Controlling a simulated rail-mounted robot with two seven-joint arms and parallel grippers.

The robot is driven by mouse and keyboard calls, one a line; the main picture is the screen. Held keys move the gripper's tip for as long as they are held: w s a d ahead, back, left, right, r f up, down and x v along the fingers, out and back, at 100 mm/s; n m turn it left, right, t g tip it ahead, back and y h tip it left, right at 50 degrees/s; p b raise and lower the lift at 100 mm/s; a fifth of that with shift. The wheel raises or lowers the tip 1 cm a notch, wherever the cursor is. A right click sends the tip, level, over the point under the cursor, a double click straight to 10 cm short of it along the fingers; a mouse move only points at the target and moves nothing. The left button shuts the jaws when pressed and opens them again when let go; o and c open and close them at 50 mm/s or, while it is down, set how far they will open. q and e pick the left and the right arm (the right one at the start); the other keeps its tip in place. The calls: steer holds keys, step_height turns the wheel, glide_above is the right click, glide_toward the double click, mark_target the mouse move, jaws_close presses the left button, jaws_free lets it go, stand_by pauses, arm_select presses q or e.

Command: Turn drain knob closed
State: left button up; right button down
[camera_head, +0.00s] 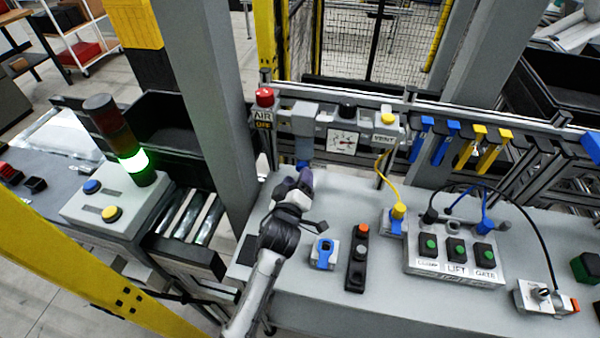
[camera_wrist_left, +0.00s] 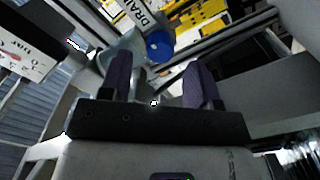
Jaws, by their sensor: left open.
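The drain knob is blue. In the left wrist view the drain knob (camera_wrist_left: 159,46) sits beside a white plate marked DRAIN (camera_wrist_left: 140,14), beyond my fingertips and roughly between them. In the head view a bit of blue (camera_head: 303,162), likely the same knob, shows just above my gripper, under the air unit. My left gripper (camera_head: 298,180) is open, with two purple fingers apart and nothing between them; it also shows in the left wrist view (camera_wrist_left: 158,75). The fingers look apart from the knob. Which way the knob is turned I cannot tell. My right gripper is in neither view.
Above stand a red AIR knob (camera_head: 265,97), a gauge (camera_head: 342,142) and a yellow VENT knob (camera_head: 388,118). Right of my arm are a blue-topped fixture (camera_head: 323,253), a black button strip (camera_head: 357,260) and a CLAMP/LIFT/GATE panel (camera_head: 455,262). A signal tower (camera_head: 128,145) glows green at left.

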arm_select(q)
steer(key=shift+x, duration=1.45)
steer(key=shift+c, duration=0.4)
steer(key=c, duration=0.8)
steer(key=shift+c, duration=0.2)
steer(key=shift+m, duration=0.3)
steer(key=shift+m+p, duration=2.35)
steer(key=shift+m, duration=6.25)
